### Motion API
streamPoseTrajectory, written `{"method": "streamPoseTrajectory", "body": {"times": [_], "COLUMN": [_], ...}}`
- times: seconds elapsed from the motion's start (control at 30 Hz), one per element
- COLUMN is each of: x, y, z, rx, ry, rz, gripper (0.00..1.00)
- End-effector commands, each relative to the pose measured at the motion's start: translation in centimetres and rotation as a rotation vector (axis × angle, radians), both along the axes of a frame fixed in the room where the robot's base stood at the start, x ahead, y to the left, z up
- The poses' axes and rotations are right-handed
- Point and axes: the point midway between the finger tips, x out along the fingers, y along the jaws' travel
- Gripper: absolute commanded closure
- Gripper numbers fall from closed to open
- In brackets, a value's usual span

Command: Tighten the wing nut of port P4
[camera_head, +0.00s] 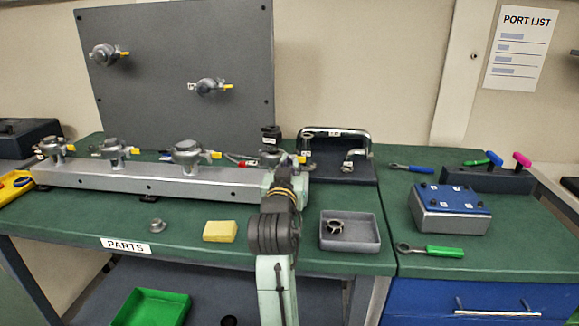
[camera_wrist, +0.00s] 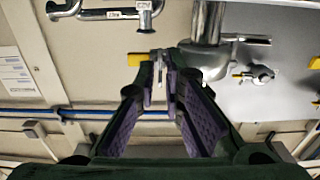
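A long grey manifold (camera_head: 140,180) on the green bench carries a row of clamped ports with yellow wing nuts. The rightmost port (camera_head: 270,157), beside my arm, is partly hidden, and its yellow wing nut (camera_head: 301,158) shows just past the arm. Port labels are too small to read, so I cannot confirm which is P4. In the wrist view, a yellow wing nut (camera_wrist: 138,60) and its thin metal screw are at my fingertips. My gripper (camera_wrist: 160,72) has its purple-padded fingers apart, one on each side of the screw. Contact cannot be made out. The head view hides my gripper behind my arm.
A grey tray (camera_head: 350,243) holding a metal ring, a yellow block (camera_head: 220,231) and a small metal part (camera_head: 157,225) lie in front of the manifold. A grey panel (camera_head: 180,50) rises behind.

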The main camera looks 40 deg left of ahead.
Motion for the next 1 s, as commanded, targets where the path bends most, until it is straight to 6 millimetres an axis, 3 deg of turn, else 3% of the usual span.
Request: {"method": "streamPoseTrajectory", "body": {"times": [0.1,0.67,1.0], "x": [-0.01,-0.01,0.04], "y": [-0.01,-0.02,-0.09], "z": [0.0,-0.03,-0.16], "rx": [0.0,0.01,0.145], "ry": [0.0,0.006,0.087], "rz": [0.0,0.0,-0.001], "gripper": [1.0,1.0,1.0]}}
